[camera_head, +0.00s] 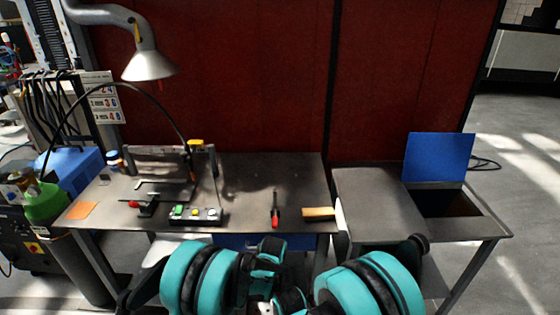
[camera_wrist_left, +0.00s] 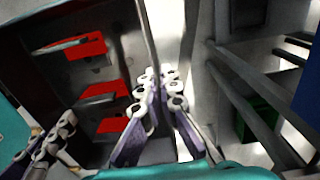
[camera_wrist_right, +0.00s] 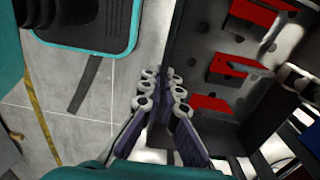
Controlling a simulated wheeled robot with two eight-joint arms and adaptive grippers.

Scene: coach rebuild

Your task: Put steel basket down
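A dark grey, perforated open box, which I take as the steel basket, shows in the left wrist view (camera_wrist_left: 130,60) and right wrist view (camera_wrist_right: 200,60). Red blocks with grey parts sit inside it. My left gripper (camera_wrist_left: 158,85) is closed on one edge of the basket. My right gripper (camera_wrist_right: 162,85) is closed on the opposite edge. Each wrist view also shows the other gripper across the basket. In the head view my teal arms fill the bottom middle and the basket cannot be made out. What lies under the basket is hidden.
A grey workbench (camera_head: 250,175) holds a button box (camera_head: 195,215), a red-handled tool (camera_head: 276,212) and a wooden-handled brush (camera_head: 318,213). A side table (camera_head: 375,205) with a dark opening and blue panel (camera_head: 438,157) stands right. Its legs are close to my arms.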

